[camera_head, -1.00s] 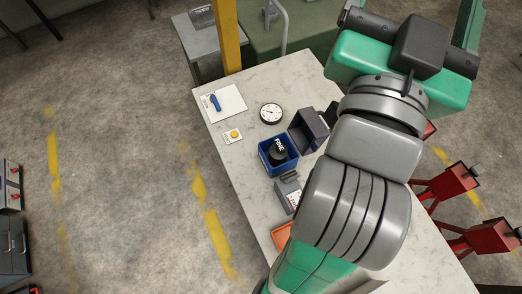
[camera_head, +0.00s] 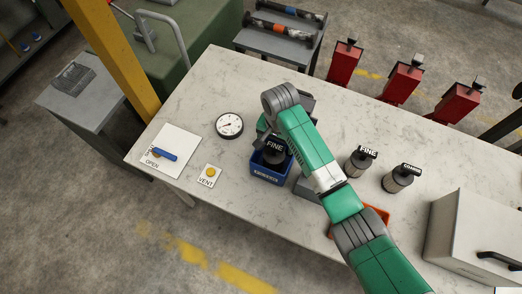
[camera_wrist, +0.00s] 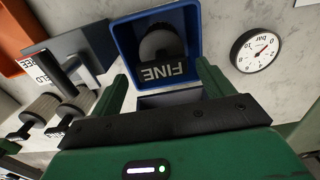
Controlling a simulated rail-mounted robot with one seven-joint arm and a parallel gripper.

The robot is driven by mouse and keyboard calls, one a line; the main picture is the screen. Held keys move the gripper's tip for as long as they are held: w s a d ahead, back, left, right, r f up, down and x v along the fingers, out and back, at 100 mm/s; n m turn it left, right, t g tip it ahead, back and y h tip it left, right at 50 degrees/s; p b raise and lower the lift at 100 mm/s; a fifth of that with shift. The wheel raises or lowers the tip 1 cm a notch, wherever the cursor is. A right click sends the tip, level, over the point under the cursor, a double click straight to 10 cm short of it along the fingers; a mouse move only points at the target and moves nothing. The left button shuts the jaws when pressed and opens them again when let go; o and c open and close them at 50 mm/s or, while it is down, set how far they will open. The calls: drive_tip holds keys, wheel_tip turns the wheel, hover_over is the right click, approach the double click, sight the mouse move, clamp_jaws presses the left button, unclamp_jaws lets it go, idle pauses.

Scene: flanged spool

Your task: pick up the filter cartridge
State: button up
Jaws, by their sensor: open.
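A dark filter cartridge with a FINE label (camera_head: 277,150) stands in a blue bin (camera_head: 268,178) on the table. In the wrist view the cartridge (camera_wrist: 162,45) shows inside the blue bin (camera_wrist: 122,42), its label upside down. My gripper (camera_wrist: 162,72) is open and empty, its two green fingers spread to either side of the bin's near part. I cannot tell how far the fingertips are from the bin. In the head view the gripper is mostly hidden by my arm near the bin. Another FINE cartridge (camera_head: 358,163) and a COARSE one (camera_head: 397,181) stand to the right.
A round gauge (camera_head: 229,125), a VENT button plate (camera_head: 209,175) and a white sheet with a blue handle (camera_head: 165,154) lie left of the bin. An orange tray (camera_head: 376,214) is partly behind my arm. A large grey box (camera_head: 470,235) stands at the right. The table's front-left is clear.

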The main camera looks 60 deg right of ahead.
sight(274, 151)
wheel_tip(274, 151, down, 7)
drive_tip(key=shift+r+b, duration=0.1)
drive_tip(key=shift+b, duration=0.4)
drive_tip(key=shift+w+r, duration=0.1)
drive_tip(key=c, duration=1.3)
